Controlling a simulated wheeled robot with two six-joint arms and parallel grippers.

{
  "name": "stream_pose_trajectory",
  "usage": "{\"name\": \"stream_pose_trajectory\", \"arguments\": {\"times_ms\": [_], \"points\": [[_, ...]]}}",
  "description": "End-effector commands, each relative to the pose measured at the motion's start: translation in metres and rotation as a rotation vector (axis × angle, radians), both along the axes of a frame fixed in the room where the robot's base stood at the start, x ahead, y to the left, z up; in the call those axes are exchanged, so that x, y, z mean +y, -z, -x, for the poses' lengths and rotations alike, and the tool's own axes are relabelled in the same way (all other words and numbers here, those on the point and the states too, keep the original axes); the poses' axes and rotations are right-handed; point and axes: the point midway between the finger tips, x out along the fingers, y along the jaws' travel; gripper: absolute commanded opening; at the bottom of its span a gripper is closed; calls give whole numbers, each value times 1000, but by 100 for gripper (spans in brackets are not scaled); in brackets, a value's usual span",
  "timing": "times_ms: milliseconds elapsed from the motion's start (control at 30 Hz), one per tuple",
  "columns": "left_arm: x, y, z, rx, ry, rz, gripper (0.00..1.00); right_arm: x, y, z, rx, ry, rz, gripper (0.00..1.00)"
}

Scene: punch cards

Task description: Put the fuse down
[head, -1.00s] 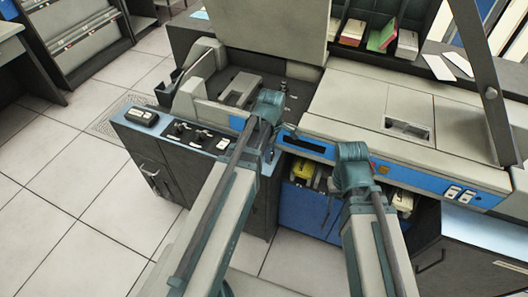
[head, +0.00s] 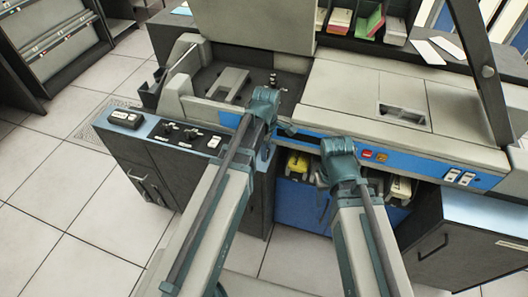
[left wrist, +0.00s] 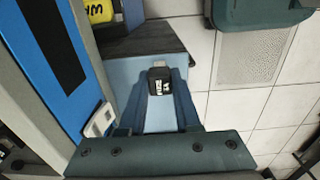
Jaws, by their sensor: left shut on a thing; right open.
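The fuse (left wrist: 160,79) is a small dark block with white lettering and a greyish top, seen in the left wrist view. My left gripper (left wrist: 162,92) is shut on it, with a blue finger on either side. Behind the fuse in that view is a light blue surface; I cannot tell whether the fuse touches it. In the head view my left gripper (head: 270,125) is by the front edge of the grey machine, and its wrist hides the fuse. My right gripper (head: 325,178) is open in front of the machine's blue lower front, its fingers mostly hidden.
The blue-topped console (head: 160,130) carries switches and stands left of my left arm. A yellow object (head: 297,163) sits in the recess under the machine's blue control strip (head: 400,160). The machine's flat grey top (head: 350,90) is largely clear. Open tiled floor (head: 60,220) lies left.

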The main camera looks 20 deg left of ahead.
Motion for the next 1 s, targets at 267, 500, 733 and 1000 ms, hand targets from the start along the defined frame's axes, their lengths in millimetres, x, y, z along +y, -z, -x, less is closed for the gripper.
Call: {"name": "stream_pose_trajectory", "arguments": {"times_ms": [267, 500, 733, 1000], "points": [[0, 3, 0, 0, 0, 0, 51, 0, 3, 0, 0, 0, 0, 50], [0, 3, 0, 0, 0, 0, 62, 0, 3, 0, 0, 0, 0, 50], [0, 0, 0, 0, 0, 0, 62, 0, 0, 0, 0, 0, 0, 50], [0, -23, 0, 0, 0, 0, 62, 0, -23, 0, 0, 0, 0, 50]]}}
